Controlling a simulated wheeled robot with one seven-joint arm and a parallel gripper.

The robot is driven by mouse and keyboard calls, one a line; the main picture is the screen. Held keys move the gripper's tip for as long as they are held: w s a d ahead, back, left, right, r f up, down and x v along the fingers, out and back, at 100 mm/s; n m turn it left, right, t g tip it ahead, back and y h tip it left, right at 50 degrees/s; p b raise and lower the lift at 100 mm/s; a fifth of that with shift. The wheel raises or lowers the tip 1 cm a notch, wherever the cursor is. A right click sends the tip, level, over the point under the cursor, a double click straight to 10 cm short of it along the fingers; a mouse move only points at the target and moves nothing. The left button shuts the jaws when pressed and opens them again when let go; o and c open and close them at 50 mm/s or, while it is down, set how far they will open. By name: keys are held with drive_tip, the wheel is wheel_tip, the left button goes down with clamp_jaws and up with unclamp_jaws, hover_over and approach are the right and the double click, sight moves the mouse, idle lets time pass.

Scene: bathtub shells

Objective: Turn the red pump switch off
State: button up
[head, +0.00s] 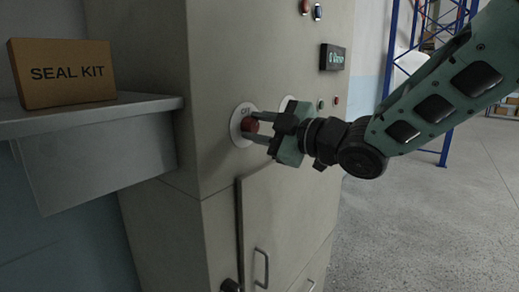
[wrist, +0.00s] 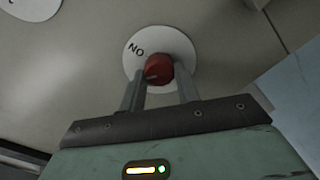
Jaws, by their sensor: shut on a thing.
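The red pump switch (head: 250,125) is a round red knob on a white round plate (head: 237,133) on the front of a beige cabinet. The plate reads OFF above the knob in the head view. In the wrist view the red knob (wrist: 158,67) sits below lettering that reads NO, which looks like ON upside down. My gripper (head: 255,135) comes from the right, its two grey fingers on either side of the knob and shut on it. The fingers (wrist: 158,80) hide the knob's sides. A faint light mark shows on the knob; its exact setting is unclear.
A second white plate (head: 286,104) is partly hidden behind my gripper. A small display (head: 332,57) and little buttons sit higher up. A grey shelf (head: 90,113) with a SEAL KIT box (head: 62,73) juts out left. Door handles (head: 261,267) are below; open floor lies right.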

drive_tip(key=n+b, duration=0.1)
drive_tip(key=b, duration=0.1)
drive_tip(key=n+b, duration=0.4)
drive_tip(key=b, duration=0.1)
drive_tip(key=shift+f, duration=0.35)
drive_tip(key=n+b, duration=0.2)
drive_tip(key=shift+r+n+b, duration=0.1)
drive_tip(key=shift+n+b, duration=0.2)
drive_tip(key=shift+b, duration=0.1)
drive_tip(key=shift+r, duration=0.1)
drive_tip(key=o, duration=1)
drive_tip(key=v, duration=1.7)
drive_tip(key=shift+s+d, duration=0.15)
drive_tip(key=shift+s, duration=0.05)
